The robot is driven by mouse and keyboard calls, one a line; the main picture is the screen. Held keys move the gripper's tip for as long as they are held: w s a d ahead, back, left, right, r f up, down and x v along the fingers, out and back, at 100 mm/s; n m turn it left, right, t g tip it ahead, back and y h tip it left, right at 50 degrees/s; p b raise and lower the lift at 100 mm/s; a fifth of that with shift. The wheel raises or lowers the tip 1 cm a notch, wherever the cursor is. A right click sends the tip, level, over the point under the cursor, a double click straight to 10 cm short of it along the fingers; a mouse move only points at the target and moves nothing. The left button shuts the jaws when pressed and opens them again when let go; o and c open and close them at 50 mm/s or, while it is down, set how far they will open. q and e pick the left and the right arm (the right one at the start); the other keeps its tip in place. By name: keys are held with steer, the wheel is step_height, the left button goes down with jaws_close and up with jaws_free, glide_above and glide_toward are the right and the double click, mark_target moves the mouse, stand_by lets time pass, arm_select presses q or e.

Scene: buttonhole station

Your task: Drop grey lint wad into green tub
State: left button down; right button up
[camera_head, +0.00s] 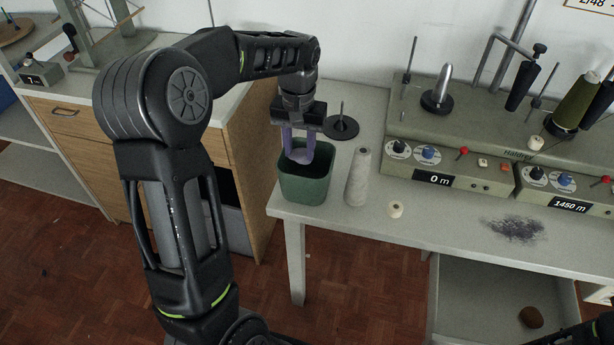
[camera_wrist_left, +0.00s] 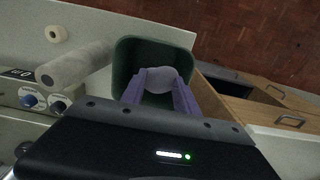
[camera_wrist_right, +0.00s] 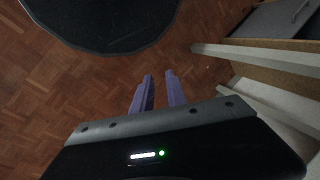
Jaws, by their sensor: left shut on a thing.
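My left gripper (camera_head: 298,158) points down over the green tub (camera_head: 304,186), which stands at the left end of the grey bench. Its purple fingers are shut on a pale grey rounded wad (camera_head: 300,156), the grey lint wad. In the left wrist view the wad (camera_wrist_left: 161,79) sits between the fingertips, in front of the tub's opening (camera_wrist_left: 124,55). The fingertips are at about the rim's height or just inside; the exact depth is hard to tell. My right gripper (camera_wrist_right: 160,76) is empty over the floor, its fingers apart by a small gap.
A black disc with a pin (camera_head: 341,127) is behind. Dark fuzz (camera_head: 513,229) lies on the bench. An open drawer (camera_head: 490,300) holds a brown thing (camera_head: 531,317).

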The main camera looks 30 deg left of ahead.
arm_select(q)
steer(key=c, duration=0.8)
jaws_free()
steer(key=shift+c, duration=0.2)
step_height(320, 180, up, 8)
steer(key=shift+f, duration=0.1)
stand_by(0.5)
